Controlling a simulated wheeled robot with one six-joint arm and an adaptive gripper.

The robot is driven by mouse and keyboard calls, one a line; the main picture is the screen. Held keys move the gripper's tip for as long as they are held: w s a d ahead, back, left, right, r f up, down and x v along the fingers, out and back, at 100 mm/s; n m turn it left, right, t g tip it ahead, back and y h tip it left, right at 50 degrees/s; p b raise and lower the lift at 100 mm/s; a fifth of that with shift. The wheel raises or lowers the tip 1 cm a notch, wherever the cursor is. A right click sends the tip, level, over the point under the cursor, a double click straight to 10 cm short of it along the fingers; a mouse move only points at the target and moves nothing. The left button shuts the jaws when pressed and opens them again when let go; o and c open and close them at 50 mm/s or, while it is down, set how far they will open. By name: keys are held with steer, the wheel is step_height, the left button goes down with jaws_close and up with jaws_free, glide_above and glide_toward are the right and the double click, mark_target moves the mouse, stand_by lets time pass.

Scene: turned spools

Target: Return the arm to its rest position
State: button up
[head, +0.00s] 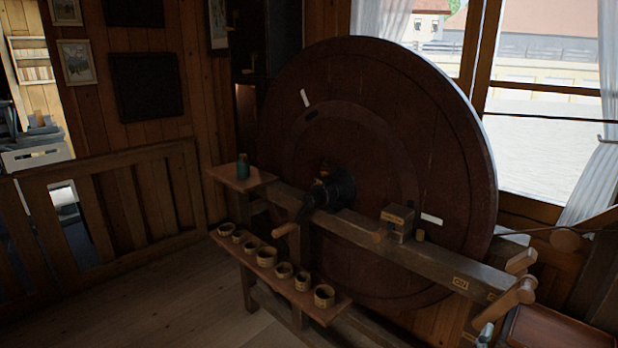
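I cannot make out my arm or my gripper in the head view. A big dark wooden wheel (390,130) stands behind a wooden lathe bench (400,247). A black headstock (330,190) sits on the bench in front of the wheel. A small wooden block or box (397,222) stands farther right on the bench. A low shelf (255,258) in front bears several small round wooden cups or spools, among them a larger one (324,296) at its right end.
A wooden railing (110,210) closes the left side. A reddish-brown tray or tabletop (560,325) and a small grey object (484,336) are at bottom right. Floor (160,310) at lower left is clear.

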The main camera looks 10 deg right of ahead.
steer(key=s+a+f+n+t+y, duration=0.3)
steer(key=s+a+f+n+y, duration=0.6)
steer(key=s+a+f, duration=0.45)
steer(key=s+a+n+y, duration=0.1)
steer(key=s+a, duration=0.2)
steer(key=s, duration=0.3)
steer(key=s+a+f+n+y, duration=0.1)
steer(key=s+a, duration=0.2)
steer(key=s, duration=0.4)
steer(key=s+a+n+y, duration=0.1)
steer(key=s+a+y, duration=0.1)
steer(key=s, duration=0.4)
steer(key=shift+s+a+f+n, duration=0.15)
steer(key=shift+a+f+n, duration=0.05)
steer(key=shift+a+n, duration=0.25)
